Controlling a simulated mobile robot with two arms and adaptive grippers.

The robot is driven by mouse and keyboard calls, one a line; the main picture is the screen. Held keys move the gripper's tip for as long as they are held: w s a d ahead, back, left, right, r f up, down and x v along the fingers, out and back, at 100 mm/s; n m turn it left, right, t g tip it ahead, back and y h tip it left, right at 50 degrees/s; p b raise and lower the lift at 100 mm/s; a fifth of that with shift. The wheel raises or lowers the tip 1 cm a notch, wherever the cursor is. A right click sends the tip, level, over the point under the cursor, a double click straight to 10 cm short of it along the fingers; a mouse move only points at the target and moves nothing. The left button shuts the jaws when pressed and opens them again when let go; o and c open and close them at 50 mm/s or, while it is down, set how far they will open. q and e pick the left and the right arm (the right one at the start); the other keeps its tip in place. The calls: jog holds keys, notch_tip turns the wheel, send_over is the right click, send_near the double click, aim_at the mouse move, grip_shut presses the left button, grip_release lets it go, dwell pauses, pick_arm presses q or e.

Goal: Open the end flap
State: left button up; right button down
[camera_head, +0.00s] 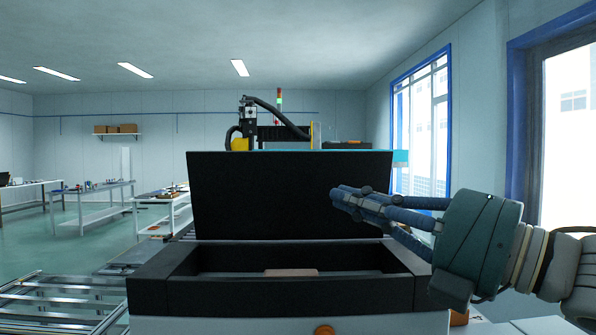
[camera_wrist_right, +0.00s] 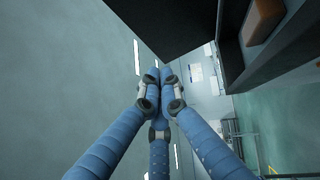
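A black open-topped box (camera_head: 145,292) stands in front of me in the head view. A wide black panel (camera_head: 270,195) stands upright along its far side; I cannot tell whether this is the end flap. The panel also shows at the top of the right wrist view (camera_wrist_right: 185,22). My right gripper (camera_head: 337,196) has blue fingers drawn together at the tips, with nothing seen between them. Its tips overlap the panel's right part in the head view; contact is unclear. The fingers converge mid-frame in the right wrist view (camera_wrist_right: 157,85). My left gripper is not in view.
A brown block (camera_head: 291,272) lies inside the box and shows in the right wrist view (camera_wrist_right: 262,20). An orange knob (camera_head: 325,329) is on the box's front. A roller conveyor (camera_head: 60,297) is at left. A machine (camera_head: 250,125) stands behind the panel.

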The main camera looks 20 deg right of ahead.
jog(key=a+r+p, duration=0.1)
jog(key=a+p, duration=0.1)
jog(key=p, duration=0.5)
send_near(274, 165)
jog(key=a, duration=0.4)
jog(key=w, duration=0.1)
jog(key=w+d+p, duration=0.1)
jog(key=w, duration=0.1)
jog(key=shift+w+d+r+p, duration=0.15)
jog(key=shift+w+r+p, duration=0.2)
jog(key=shift+w+d, duration=0.25)
jog(key=shift+a, duration=0.1)
